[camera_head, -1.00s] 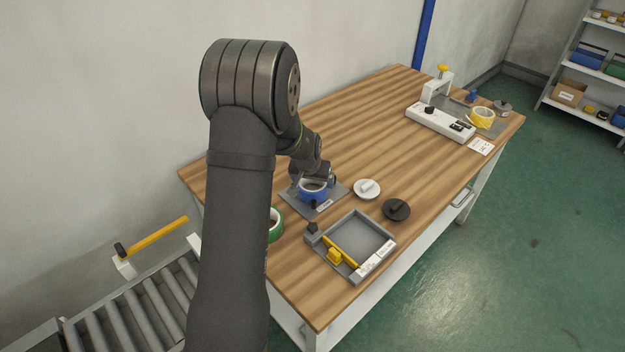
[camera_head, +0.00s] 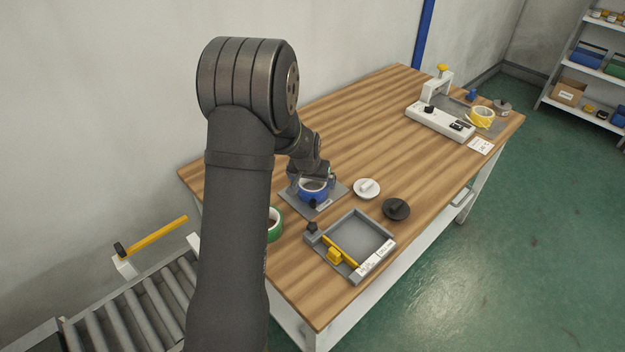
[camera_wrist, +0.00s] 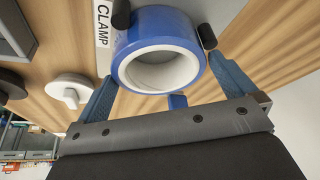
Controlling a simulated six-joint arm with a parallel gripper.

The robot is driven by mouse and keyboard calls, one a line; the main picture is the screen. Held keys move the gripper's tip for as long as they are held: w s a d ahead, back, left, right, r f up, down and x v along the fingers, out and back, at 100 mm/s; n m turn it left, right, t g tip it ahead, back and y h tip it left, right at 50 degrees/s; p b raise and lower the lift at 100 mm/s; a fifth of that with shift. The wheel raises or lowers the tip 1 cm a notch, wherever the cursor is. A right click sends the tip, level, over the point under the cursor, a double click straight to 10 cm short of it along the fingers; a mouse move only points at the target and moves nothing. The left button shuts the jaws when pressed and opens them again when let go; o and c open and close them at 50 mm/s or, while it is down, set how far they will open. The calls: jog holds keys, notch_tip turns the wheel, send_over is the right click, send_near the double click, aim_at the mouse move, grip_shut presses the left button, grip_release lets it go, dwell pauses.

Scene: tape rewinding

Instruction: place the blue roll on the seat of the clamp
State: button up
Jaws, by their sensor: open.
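The blue roll (camera_head: 314,194) sits on the grey clamp plate (camera_head: 296,204), hole facing up. In the wrist view the roll (camera_wrist: 160,28) shows its white core, beside the CLAMP label (camera_wrist: 103,24). Two dark round-ended parts (camera_wrist: 121,14) stand at either side of it. My gripper (camera_wrist: 164,76) is open, its blue fingers apart on either side of the roll's near edge, and I see no grip on it. In the head view my gripper (camera_head: 311,174) is just above and behind the roll. Whether the roll is fully down on the seat is hard to tell.
A white disc (camera_head: 367,188) and a black disc (camera_head: 396,209) lie to the right. A grey tray (camera_head: 384,236) with a yellow part is in front. A green roll (camera_head: 274,226) is partly hidden by my arm. A white device (camera_head: 440,121) and yellow roll (camera_head: 482,117) are at the far right.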

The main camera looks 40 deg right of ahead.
jog(key=v, duration=1.1)
jog(key=shift+r, duration=0.4)
jog(key=shift+s, duration=0.15)
jog(key=x, duration=1.2)
jog(key=shift+f, duration=0.15)
jog(key=s+d+r+m+t+y, duration=0.1)
jog(key=s+r+m, duration=0.35)
jog(key=r, duration=0.95)
jog(key=s+r+m+t, duration=0.1)
jog(key=s+r+m, duration=0.3)
jog(key=r, duration=1.1)
notch_tip(320, 180, down, 9)
jog(key=w+d+n, duration=0.1)
jog(key=w+d, duration=0.1)
jog(key=shift+d, duration=0.15)
